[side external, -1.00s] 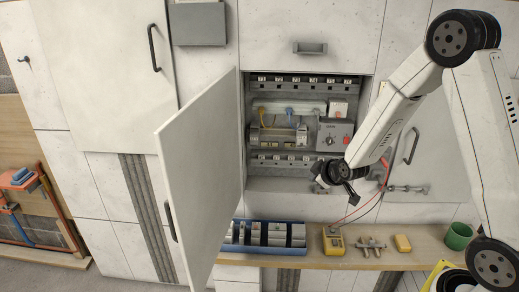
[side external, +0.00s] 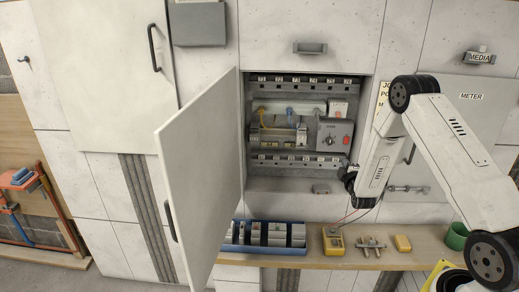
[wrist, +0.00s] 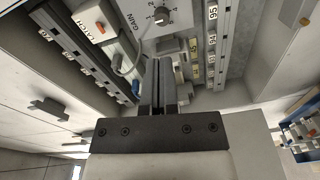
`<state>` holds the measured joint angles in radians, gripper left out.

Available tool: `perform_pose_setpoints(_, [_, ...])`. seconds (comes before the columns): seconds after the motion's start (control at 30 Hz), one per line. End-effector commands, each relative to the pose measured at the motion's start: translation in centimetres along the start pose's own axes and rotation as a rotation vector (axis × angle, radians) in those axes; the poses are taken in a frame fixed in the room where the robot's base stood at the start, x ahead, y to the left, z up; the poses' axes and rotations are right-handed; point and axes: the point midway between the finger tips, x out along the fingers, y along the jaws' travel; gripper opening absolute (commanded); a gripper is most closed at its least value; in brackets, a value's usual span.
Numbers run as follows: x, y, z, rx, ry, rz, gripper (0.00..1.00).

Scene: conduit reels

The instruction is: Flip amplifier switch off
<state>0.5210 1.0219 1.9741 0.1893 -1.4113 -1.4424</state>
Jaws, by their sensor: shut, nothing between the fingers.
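A grey box with a dark knob and a red switch (side external: 347,140) sits at the right inside the open wall cabinet. It looks like the amplifier, but no amplifier label is readable. In the wrist view its knob (wrist: 160,17), marked GAIN, shows at the top; the red switch is not visible there. My gripper (wrist: 160,68) is shut and empty, its fingers pointing toward the lower part of the box. In the side external view my gripper (side external: 347,178) is at the cabinet's lower right corner, below the box; its fingertips are hard to make out.
The open cabinet door (side external: 200,170) swings out at the left. A white unit with an orange switch (wrist: 100,27), labelled LATCH, is beside the GAIN panel. Below, a wooden shelf (side external: 300,260) holds a blue tray (side external: 265,248), a yellow meter (side external: 333,241) and a green cup (side external: 456,237).

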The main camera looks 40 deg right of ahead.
Motion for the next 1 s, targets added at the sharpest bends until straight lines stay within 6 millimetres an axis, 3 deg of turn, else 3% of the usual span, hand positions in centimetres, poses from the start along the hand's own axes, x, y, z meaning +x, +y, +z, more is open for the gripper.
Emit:
perform_pose_setpoints(0.1, [0.1,-0.3,1.7,-0.071,-0.031,0.066,0.00])
perform_pose_setpoints(0.3, [0.0,-0.4,3.2,-0.146,-0.062,0.133,0.00])
perform_pose_setpoints(1.0, [0.7,-0.3,3.5,-0.159,-0.067,0.146,0.00])
